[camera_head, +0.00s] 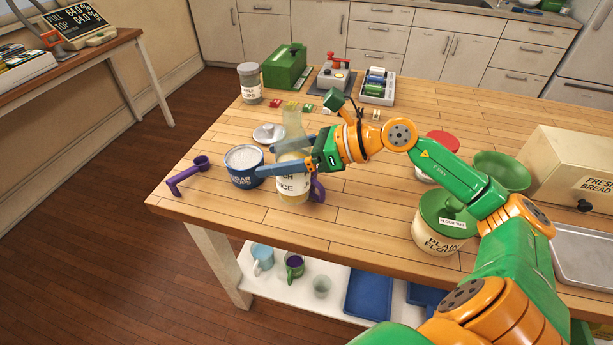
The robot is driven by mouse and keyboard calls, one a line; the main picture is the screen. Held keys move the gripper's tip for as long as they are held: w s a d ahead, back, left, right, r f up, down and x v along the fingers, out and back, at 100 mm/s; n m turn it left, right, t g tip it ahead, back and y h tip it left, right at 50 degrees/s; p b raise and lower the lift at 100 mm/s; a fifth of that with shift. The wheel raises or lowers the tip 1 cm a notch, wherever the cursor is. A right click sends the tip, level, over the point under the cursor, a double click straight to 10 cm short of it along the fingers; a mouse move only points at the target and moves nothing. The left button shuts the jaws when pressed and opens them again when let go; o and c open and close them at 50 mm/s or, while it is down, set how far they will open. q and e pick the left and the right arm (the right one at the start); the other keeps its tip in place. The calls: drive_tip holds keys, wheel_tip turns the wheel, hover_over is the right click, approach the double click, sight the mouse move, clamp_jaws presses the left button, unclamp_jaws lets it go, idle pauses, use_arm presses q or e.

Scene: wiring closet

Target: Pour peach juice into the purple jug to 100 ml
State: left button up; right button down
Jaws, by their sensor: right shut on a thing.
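My right gripper (280,157) is shut on a pale bottle (293,187) with a partly covered label ending in "CH" and "CE", apparently the peach juice. The fingers reach across it from the right. The bottle looks upright at the table, with a translucent upper part above the fingers; I cannot tell if its base touches the table. A purple handle (318,188) shows just right of the bottle, apparently the purple jug's; the rest of the jug is hidden or cannot be made out. No juice stream shows. My left gripper is not in view.
A blue sugar pot (246,179) stands close left of the bottle, with a purple scoop (188,175) beyond it. A grey lid (268,133) lies behind. A flour tin (440,225) stands to the right. The front middle of the table (350,220) is clear.

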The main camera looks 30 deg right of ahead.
drive_tip(key=b, duration=0.3)
drive_tip(key=shift+w+d+f+n+t, duration=0.2)
drive_tip(key=shift+f+n+t, duration=0.1)
drive_tip(key=shift+f+n, duration=0.1)
drive_tip(key=shift+r+p, duration=0.3)
drive_tip(key=shift+r, duration=0.1)
drive_tip(key=s+a+r+b, duration=0.1)
drive_tip(key=s+a+r, duration=0.3)
drive_tip(key=shift+s, duration=0.15)
drive_tip(key=s+f+n+g+y, duration=0.1)
drive_tip(key=s+f+n+g, duration=0.1)
drive_tip(key=s+f, duration=0.6)
wheel_tip(320, 180, down, 3)
drive_tip(key=shift+s+a+f, duration=0.1)
drive_tip(key=shift+s+a, duration=0.1)
drive_tip(key=shift+s, duration=0.15)
